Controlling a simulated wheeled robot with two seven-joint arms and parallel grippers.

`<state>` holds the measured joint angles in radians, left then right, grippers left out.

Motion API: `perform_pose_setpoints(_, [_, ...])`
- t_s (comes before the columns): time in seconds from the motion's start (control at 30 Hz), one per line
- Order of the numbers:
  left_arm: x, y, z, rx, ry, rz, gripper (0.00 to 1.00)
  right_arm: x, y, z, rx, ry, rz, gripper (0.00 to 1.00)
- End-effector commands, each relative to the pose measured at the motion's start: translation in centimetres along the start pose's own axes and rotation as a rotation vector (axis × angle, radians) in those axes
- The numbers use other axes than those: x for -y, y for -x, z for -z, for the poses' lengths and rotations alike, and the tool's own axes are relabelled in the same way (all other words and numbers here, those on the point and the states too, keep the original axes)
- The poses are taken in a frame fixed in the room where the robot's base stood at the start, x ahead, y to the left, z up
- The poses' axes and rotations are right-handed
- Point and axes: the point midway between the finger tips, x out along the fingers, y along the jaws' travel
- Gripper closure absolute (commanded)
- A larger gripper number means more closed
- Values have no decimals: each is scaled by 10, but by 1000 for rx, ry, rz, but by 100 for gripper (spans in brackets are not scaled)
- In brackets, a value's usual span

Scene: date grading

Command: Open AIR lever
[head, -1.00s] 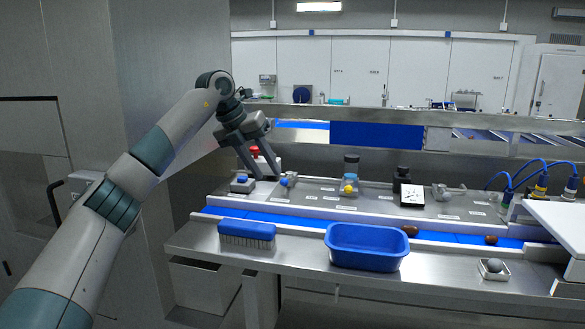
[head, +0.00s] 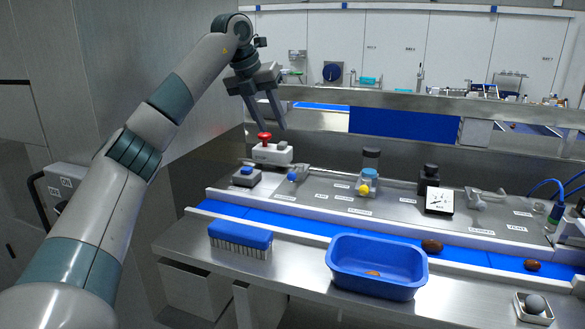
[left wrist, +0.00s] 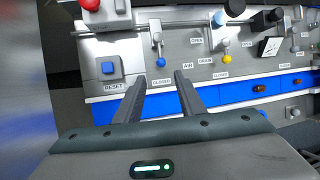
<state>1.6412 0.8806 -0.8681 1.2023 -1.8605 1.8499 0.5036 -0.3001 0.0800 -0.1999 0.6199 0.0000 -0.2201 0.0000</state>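The AIR lever (head: 297,173) is a small metal lever with a blue knob on the steel panel. In the left wrist view its blue knob (left wrist: 160,62) points toward the CLOSED label, with the AIR label to its lower right. My left gripper (head: 270,128) is open and empty, raised above the panel near the white box with the red button. In the left wrist view its two fingers (left wrist: 159,77) are spread apart, with the lever beyond them and not touched. My right gripper does not show.
A blue RESET button (head: 247,174) is left of the lever; a red-topped white box (head: 272,155) stands behind. A yellow-knobbed valve (head: 364,188) and a gauge (head: 439,201) are to the right. In front are a blue belt (head: 310,225), a brush (head: 240,237) and a blue tub (head: 376,282).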

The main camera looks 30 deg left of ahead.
Motion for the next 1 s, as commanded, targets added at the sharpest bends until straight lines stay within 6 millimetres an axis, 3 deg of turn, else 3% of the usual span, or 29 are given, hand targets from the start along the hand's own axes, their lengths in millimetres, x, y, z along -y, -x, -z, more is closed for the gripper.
perform_pose_setpoints(0.27, [0, -7, 0, -3, 0, -1, 64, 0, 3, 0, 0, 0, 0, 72])
perform_pose_setpoints(0.47, [0, -25, 0, -4, -1, -1, 64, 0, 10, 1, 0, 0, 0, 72])
perform_pose_setpoints(1.0, [1, -118, 0, -4, -1, 0, 64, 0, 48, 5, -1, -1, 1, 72])
